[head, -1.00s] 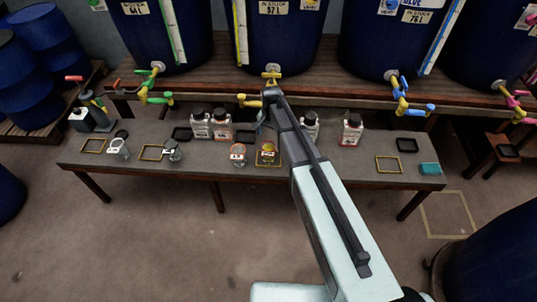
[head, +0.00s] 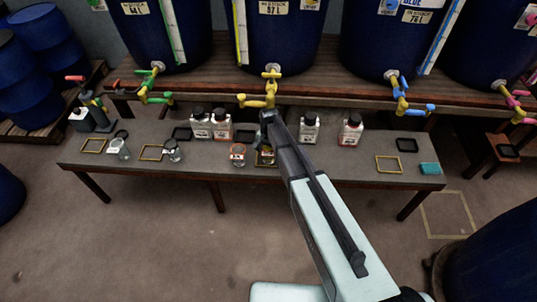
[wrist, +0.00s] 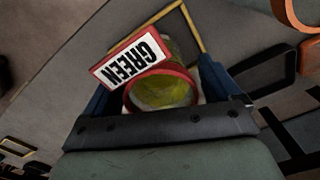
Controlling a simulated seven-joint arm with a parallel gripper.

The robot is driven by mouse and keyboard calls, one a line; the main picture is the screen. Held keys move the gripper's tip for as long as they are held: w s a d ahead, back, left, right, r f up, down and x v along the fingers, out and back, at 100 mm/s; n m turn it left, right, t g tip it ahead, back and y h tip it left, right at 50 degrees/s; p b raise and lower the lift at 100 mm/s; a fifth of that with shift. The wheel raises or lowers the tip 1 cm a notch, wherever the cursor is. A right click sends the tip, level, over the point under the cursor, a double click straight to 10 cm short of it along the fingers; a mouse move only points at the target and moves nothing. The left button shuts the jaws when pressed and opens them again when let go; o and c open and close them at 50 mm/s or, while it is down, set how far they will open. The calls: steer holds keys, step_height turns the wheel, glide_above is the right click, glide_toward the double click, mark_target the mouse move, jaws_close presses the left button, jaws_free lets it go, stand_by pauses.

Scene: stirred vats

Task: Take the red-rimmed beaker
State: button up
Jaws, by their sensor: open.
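In the wrist view, a clear beaker with a red rim (wrist: 163,90) stands between the two blue fingers of my gripper (wrist: 152,88). It holds yellow-green contents and carries a white, red-bordered tag reading GREEN (wrist: 131,60). The fingers are open on either side of it; I cannot tell whether they touch it. In the head view, this beaker (head: 266,158) stands on the table at a yellow frame, partly hidden by my gripper (head: 267,134). A second beaker with a reddish rim (head: 237,153) stands just left of it; part of it shows at the wrist view's upper right (wrist: 297,12).
White dark-capped bottles (head: 200,124) stand behind, with two more (head: 350,130) to the right. Two other beakers (head: 172,150) stand to the left. A yellow tap (head: 268,90) overhangs the table close to my gripper. A teal block (head: 429,169) lies at the right end.

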steer(key=shift+a+f, duration=0.1)
steer(key=shift+f, duration=1.25)
steer(key=c, duration=1.2)
